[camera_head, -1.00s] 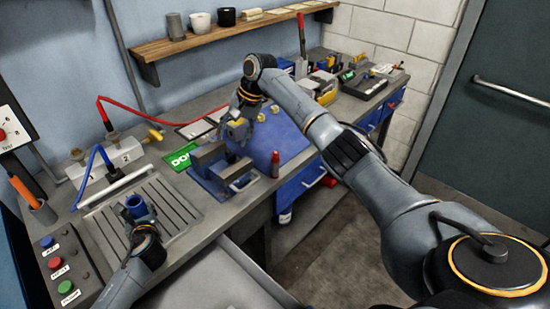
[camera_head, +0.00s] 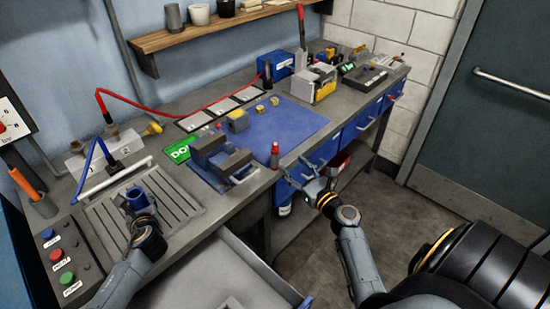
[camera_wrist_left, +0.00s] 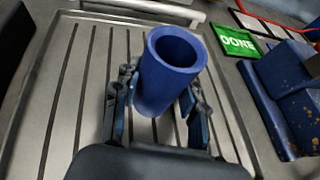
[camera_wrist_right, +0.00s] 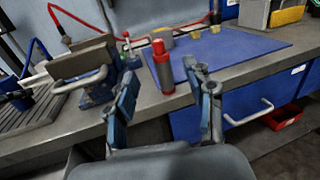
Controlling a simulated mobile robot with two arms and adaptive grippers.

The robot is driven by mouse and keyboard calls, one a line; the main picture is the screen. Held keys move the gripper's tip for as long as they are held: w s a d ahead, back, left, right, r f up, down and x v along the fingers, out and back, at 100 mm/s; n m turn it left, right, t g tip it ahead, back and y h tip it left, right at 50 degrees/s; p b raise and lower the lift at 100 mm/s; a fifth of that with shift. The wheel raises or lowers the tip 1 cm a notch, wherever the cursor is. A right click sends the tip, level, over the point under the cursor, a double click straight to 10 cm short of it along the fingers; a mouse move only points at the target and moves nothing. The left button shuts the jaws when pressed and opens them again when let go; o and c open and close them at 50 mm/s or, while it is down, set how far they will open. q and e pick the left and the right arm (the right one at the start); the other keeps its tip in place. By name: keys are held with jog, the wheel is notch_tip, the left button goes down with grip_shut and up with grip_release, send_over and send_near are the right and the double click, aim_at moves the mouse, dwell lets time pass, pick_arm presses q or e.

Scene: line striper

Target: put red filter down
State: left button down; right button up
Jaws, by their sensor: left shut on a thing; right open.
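A small grey cylinder with a red top and red base, possibly the red filter (camera_head: 274,155), stands upright near the bench's front edge, right of the blue vise (camera_head: 222,162). It also shows in the right wrist view (camera_wrist_right: 161,65). My right gripper (camera_head: 313,172) is open and empty, off the bench's front edge and to the right of this cylinder, apart from it. In the right wrist view the open fingers (camera_wrist_right: 163,100) point towards the bench. My left gripper (camera_wrist_left: 158,105) is shut on a hollow blue cylinder (camera_wrist_left: 170,65), held upright at the slotted tray.
A blue mat (camera_head: 285,122) behind the red-topped cylinder has free room. Small yellowish blocks (camera_head: 267,104) lie at its back. A green DONE sign (camera_head: 180,151) is left of the vise. An open drawer (camera_head: 225,275) juts out in front.

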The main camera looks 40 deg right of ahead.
aim_at(277, 149)
jog(key=shift+m+h, duration=0.3)
jog(key=shift+m, duration=0.4)
jog(key=w, duration=0.9)
jog(key=shift+w+d, duration=0.25)
jog(key=shift+w, duration=0.7)
grip_shut()
